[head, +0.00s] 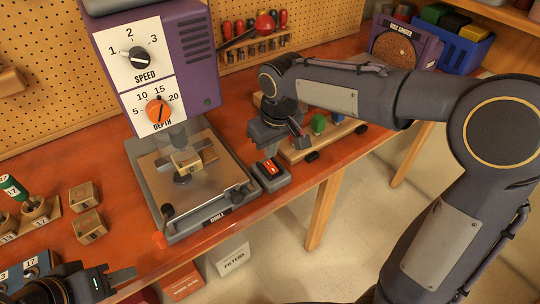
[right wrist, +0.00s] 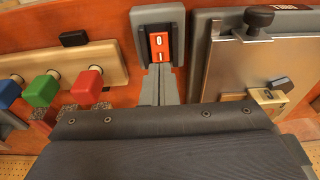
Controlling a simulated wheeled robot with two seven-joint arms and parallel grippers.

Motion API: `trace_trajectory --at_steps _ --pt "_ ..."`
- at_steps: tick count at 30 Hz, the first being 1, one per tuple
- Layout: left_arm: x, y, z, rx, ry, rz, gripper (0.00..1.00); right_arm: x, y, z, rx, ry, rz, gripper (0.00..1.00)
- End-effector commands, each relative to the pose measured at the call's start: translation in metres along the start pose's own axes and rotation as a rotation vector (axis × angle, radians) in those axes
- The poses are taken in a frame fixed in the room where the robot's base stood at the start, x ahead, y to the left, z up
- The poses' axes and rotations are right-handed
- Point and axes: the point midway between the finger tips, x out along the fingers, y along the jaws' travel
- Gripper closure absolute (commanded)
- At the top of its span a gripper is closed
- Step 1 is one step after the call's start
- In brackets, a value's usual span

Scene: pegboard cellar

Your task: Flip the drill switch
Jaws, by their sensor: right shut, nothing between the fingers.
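The drill switch (head: 271,168) is a red rocker with white marks in a grey box on the bench, just right of the drill base. It also shows in the right wrist view (right wrist: 159,45), upper middle. The purple drill (head: 160,60) has a speed dial and an orange depth dial. My right gripper (head: 270,149) is shut and empty, close behind the switch. In the right wrist view its closed fingers (right wrist: 160,80) point at the switch box; I cannot tell whether they touch it. My left gripper (head: 122,276) is at the lower left, away from the switch; its jaw gap is unclear.
A clear-guarded drill table (head: 219,208) holds a wooden block. A wooden rack (head: 297,154) with coloured pegs stands beside my right gripper. Wooden blocks (head: 88,226) lie at left. A disc sander (head: 402,45) and blue bin (head: 455,47) stand at the back right.

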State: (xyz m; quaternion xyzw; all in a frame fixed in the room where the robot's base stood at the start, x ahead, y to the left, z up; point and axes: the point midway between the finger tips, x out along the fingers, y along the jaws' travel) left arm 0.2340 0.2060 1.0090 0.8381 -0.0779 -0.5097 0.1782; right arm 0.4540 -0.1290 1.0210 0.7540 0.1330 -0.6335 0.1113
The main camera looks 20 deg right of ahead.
Motion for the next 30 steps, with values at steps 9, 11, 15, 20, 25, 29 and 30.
trace_trajectory --at_steps 9,11,15,20,25,29,30 --pt "-0.001 0.001 -0.001 0.000 0.000 0.000 0.64 0.034 0.001 0.000 0.000 -0.001 0.001 1.00" --pt "-0.001 0.001 -0.001 0.000 0.000 0.000 0.64 0.035 0.001 0.000 0.001 0.000 0.001 1.00" --pt "-0.001 0.001 -0.001 0.000 0.000 0.000 0.64 0.036 0.001 0.000 0.001 0.000 0.001 1.00" --pt "-0.002 0.001 -0.001 0.000 0.000 0.000 0.64 0.035 0.001 0.000 0.000 0.000 0.001 1.00" --pt "-0.018 0.008 -0.009 0.000 0.000 0.000 0.64 0.035 0.000 -0.004 0.000 -0.069 0.001 1.00" --pt "-0.014 0.006 -0.007 0.000 0.000 0.000 0.64 0.042 0.000 -0.002 0.001 -0.079 0.000 1.00" --pt "-0.013 0.006 -0.007 0.000 0.000 0.000 0.64 0.042 0.000 -0.002 0.001 -0.079 0.000 1.00"
